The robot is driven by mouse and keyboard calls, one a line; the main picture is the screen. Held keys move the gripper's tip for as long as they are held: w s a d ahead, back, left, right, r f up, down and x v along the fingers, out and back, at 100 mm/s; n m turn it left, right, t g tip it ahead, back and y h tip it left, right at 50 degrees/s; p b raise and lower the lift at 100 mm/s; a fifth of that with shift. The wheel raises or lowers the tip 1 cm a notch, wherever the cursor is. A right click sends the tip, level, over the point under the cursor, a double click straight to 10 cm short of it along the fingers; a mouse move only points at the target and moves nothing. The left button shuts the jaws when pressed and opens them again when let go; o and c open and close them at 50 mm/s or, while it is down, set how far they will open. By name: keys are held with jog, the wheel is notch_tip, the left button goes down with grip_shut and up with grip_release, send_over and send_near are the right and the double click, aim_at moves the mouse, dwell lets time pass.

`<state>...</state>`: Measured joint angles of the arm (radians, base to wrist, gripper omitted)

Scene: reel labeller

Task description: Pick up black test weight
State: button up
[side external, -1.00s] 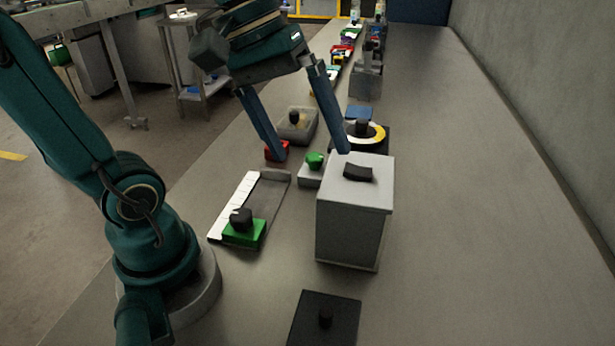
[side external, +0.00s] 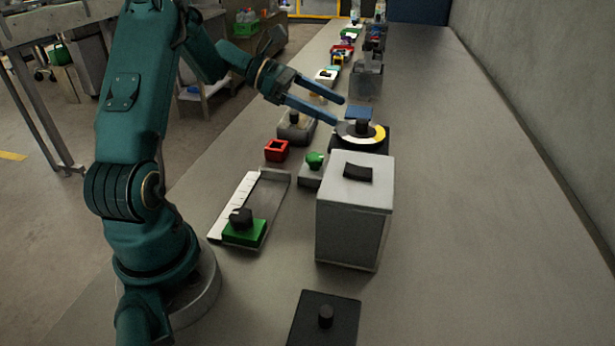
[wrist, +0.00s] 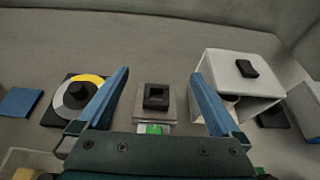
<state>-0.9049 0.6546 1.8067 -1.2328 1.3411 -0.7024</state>
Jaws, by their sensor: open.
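Several dark pieces are in view, and I cannot tell for sure which is the black test weight. In the side view a black faceted piece (side external: 240,217) sits on a green block (side external: 244,234), and a black plate with a knob (side external: 325,318) lies at the front. In the wrist view a black square piece (wrist: 156,97) stands on a grey plate, between my fingers in the picture, with a green part (wrist: 153,129) below it. My gripper (side external: 338,111) is open and empty, raised above the bench near the yellow-and-white ring; it also shows in the wrist view (wrist: 160,74).
A grey box with a black handle (side external: 355,215) stands near the middle. Behind it are a green-knobbed block (side external: 313,170), a ring with a dark hub (side external: 360,133) and a red square (side external: 276,150). A ruler-like tray (side external: 270,195) lies left. The bench's right side is clear.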

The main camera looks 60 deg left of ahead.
notch_tip(320, 180, down, 9)
jog(key=shift+d+f, duration=0.1)
jog(key=shift+d, duration=0.05)
jog(key=shift+x, duration=2.5)
